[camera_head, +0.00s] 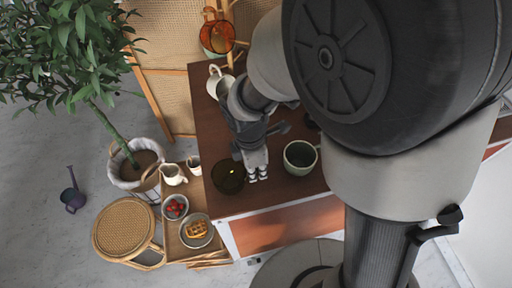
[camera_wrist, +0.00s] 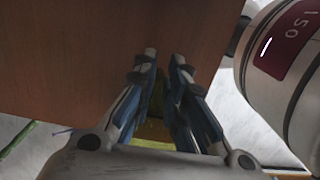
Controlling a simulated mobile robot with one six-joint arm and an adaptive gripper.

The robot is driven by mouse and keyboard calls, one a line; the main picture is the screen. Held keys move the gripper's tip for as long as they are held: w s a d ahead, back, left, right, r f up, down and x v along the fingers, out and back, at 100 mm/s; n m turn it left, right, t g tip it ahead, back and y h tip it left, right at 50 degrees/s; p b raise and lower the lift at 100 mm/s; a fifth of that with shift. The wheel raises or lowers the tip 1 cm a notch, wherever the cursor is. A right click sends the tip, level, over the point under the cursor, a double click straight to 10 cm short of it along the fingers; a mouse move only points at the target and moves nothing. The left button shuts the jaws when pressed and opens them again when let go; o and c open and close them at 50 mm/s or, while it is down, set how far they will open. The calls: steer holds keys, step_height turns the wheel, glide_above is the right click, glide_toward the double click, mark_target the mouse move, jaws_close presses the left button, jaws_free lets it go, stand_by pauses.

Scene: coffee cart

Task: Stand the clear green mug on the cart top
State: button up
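A dark olive, see-through round vessel (camera_head: 228,178), which looks like the clear green mug, shows at the front left of the brown cart top (camera_head: 270,205). I see no clear handle on it. My gripper (camera_head: 258,176) is just right of it in the head view, pointing toward the cart's front edge. In the wrist view my gripper's fingers (camera_wrist: 165,60) are close together with a narrow gap. A yellow-green patch (camera_wrist: 153,130) shows between the fingers, low down. I cannot tell whether they grip it or whether it is the mug.
A green pot with a pale rim (camera_head: 300,157) stands right of my gripper. A white mug (camera_head: 221,84) is toward the back. An orange glass jug (camera_head: 217,36) is behind. A side tray (camera_head: 178,243) with bowls adjoins the left. A white rounded body (camera_wrist: 285,70) fills the wrist view's right.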

steer(key=shift+o, duration=1.2)
step_height(320, 180, up, 12)
steer(key=p, duration=0.5)
steer(key=s+d+r+m+t, duration=0.2)
steer(key=s+d+r+m, duration=0.3)
steer(key=m, duration=0.5)
steer(key=s+d+r+m+t+y, duration=0.1)
steer(key=s+d+r+m+t, duration=0.1)
steer(key=s+d+r+m, duration=0.4)
steer(key=d+r+m, duration=0.1)
steer(key=d+m, duration=0.1)
steer(key=m, duration=0.2)
steer(key=shift+d+m, duration=0.2)
steer(key=shift+m, duration=0.2)
